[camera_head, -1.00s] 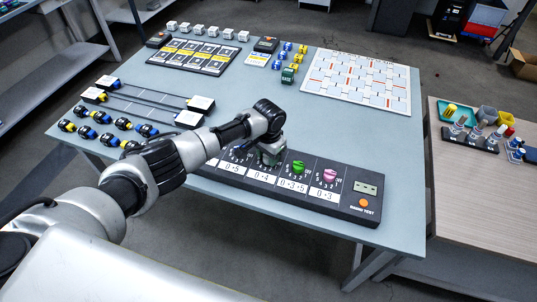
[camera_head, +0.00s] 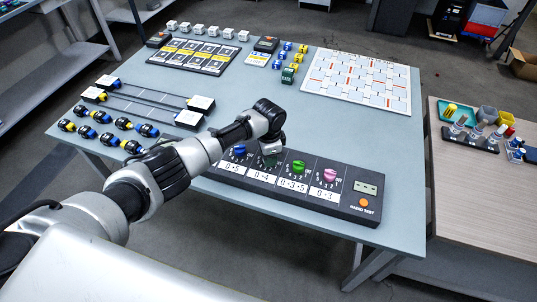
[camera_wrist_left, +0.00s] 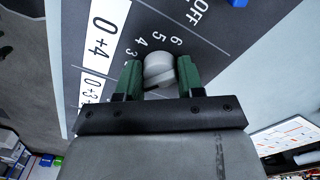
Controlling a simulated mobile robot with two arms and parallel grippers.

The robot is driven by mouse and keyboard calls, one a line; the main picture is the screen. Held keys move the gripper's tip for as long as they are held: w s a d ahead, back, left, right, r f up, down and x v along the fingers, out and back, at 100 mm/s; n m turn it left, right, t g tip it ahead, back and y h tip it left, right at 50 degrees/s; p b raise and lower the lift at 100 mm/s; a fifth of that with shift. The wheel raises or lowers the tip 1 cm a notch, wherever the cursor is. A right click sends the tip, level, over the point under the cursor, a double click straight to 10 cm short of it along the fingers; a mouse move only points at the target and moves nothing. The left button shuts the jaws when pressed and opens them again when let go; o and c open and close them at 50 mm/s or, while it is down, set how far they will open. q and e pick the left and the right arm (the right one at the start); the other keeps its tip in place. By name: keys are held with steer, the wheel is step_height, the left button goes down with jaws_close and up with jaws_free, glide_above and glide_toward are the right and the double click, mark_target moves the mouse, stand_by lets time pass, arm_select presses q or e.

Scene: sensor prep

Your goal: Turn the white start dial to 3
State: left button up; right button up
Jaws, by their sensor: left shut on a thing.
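The white start dial (camera_wrist_left: 158,68) is on the black panel (camera_head: 333,206), above the label 0+4. The left wrist view shows my left gripper (camera_wrist_left: 158,82) shut on the dial, one green finger on each side. The numbers 4, 5, 6 and OFF show around it; the others are partly covered, and I cannot tell which number the dial points to. In the head view my left gripper (camera_head: 271,158) comes down onto the panel from above and hides most of the dial. My right gripper is in neither view.
On the same panel, a blue dial (camera_head: 238,151) sits left of my gripper, and a green dial (camera_head: 298,167) and a pink dial (camera_head: 330,174) sit to its right. An orange button (camera_head: 363,202) is at the right end. The table centre (camera_head: 260,90) behind the panel is clear.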

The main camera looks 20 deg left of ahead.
arm_select(q)
steer(key=m, duration=0.5)
steer(key=shift+m, duration=0.3)
steer(key=m+b, duration=0.1)
steer(key=m, duration=0.4)
steer(key=shift+r, duration=0.1)
steer(key=shift+m, duration=0.4)
steer(key=o, duration=0.9)
step_height(320, 180, up, 11)
steer(key=shift+f+b, duration=0.1)
steer(key=shift+b, duration=0.35)
